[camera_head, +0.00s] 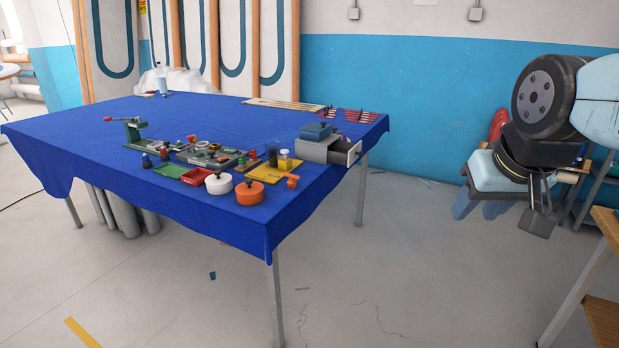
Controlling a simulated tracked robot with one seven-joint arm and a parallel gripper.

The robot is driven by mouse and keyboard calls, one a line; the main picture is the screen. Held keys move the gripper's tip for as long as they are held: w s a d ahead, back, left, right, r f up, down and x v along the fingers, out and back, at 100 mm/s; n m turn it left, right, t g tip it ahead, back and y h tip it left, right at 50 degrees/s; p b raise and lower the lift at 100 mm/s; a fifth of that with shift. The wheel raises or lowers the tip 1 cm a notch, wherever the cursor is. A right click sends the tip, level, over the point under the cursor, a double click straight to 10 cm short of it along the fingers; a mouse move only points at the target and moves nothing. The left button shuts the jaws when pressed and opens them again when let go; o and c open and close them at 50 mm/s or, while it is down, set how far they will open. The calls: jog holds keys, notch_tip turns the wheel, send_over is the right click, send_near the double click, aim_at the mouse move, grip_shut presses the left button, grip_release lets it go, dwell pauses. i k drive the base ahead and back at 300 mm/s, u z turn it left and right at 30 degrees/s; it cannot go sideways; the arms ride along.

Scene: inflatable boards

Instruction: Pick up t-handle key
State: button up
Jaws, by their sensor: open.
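No t-handle key can be made out for certain at this distance. Small red-handled pieces (361,116) lie in a row near the far right corner of the table with the blue cloth (230,118), and one of them may be the key. My gripper (540,212) hangs at the right of the view, pointing down. It is open and empty, over the floor, well to the right of the table and apart from everything on it.
A grey box with an open drawer (344,152) stands near the table's right edge. A white pot (219,183), an orange pot (249,192), a red tray (196,176) and a yellow mat (270,172) crowd the front. A wooden shelf (606,232) is at far right. Floor between table and arm is mostly clear.

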aim_at(291, 183)
jog(key=z, duration=0.4)
jog(key=i, duration=1.8)
jog(key=u, duration=0.75)
jog(key=k, duration=0.7)
jog(key=u, duration=0.3)
jog(key=i, duration=0.75)
jog(key=z, duration=0.15)
